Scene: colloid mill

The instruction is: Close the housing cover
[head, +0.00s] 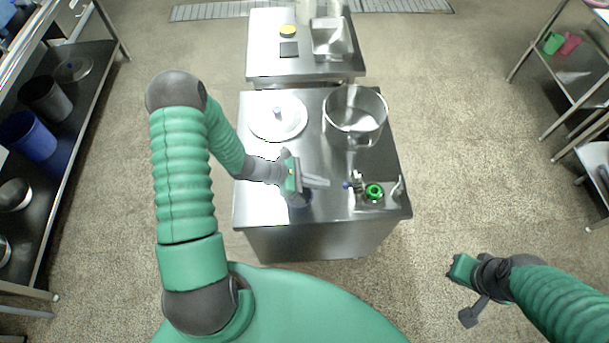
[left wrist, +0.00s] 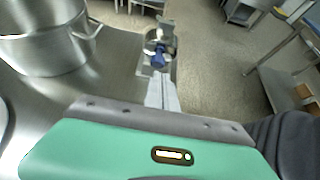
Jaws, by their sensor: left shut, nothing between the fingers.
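The small colloid mill stands at the front right of the steel table, with a green ring (head: 374,192) on its metal base. An upright metal part (head: 357,181), perhaps the housing cover, stands left of the ring and bears a blue knob (head: 347,185). My left gripper (head: 328,183) is shut and empty, its fingers pointing right, just left of the blue knob. In the left wrist view, the shut fingers (left wrist: 162,97) point at the blue knob (left wrist: 158,60); contact cannot be told. The green ring is hidden there. My right gripper (head: 468,291) hangs right of the table, clear of everything.
A second steel table (head: 265,62) stands beyond. Shelves line both sides. The table's front left is bare apart from my arm above it.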

